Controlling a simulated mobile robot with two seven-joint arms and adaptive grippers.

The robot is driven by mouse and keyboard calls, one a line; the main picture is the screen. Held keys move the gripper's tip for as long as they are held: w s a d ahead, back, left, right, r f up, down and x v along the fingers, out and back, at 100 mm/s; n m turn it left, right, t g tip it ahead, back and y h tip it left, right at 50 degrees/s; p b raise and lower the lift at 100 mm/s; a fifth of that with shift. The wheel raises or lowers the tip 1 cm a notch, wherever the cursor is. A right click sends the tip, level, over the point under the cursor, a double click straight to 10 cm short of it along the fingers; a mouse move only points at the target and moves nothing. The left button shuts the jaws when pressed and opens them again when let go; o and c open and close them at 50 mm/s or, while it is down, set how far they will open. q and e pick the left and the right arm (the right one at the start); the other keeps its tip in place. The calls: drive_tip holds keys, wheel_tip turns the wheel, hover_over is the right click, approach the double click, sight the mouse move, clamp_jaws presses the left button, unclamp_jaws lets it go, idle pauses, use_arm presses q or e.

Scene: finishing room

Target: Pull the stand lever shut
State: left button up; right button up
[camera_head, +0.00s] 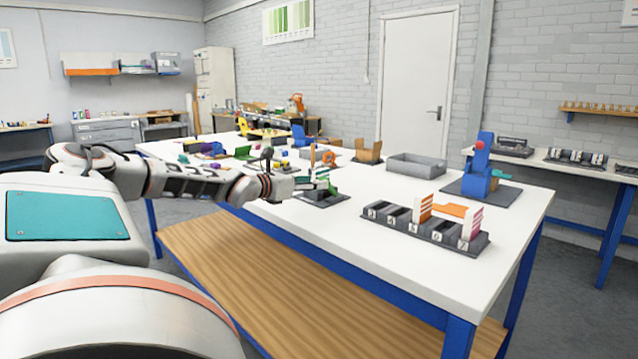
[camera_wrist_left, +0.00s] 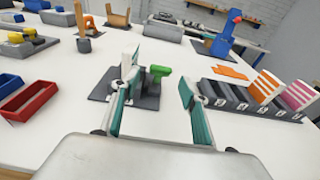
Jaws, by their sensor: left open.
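A small dark grey stand with a green T-shaped lever (camera_wrist_left: 158,71) sits on a dark base plate; the lever's grey post rises from the base. In the head view the stand's base (camera_head: 322,203) is on the near table edge, partly hidden by my gripper. My left gripper (camera_head: 312,180) is open just above and beside the stand. In the left wrist view its teal-padded fingers (camera_wrist_left: 157,82) are spread, with the green lever seen between them; I see no contact. My right gripper is not in view.
A dark rack with numbered slots and orange and pink plates (camera_head: 425,228) stands to the right. A blue stand with a red knob (camera_head: 482,172) and a grey bin (camera_head: 416,168) are behind. Red and blue trays (camera_wrist_left: 30,103) lie to the left. White tabletop (camera_head: 370,245) is clear in front.

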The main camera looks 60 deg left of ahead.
use_arm(q)
drive_tip(key=v, duration=0.8)
drive_tip(key=shift+s, duration=0.1)
idle(0.3)
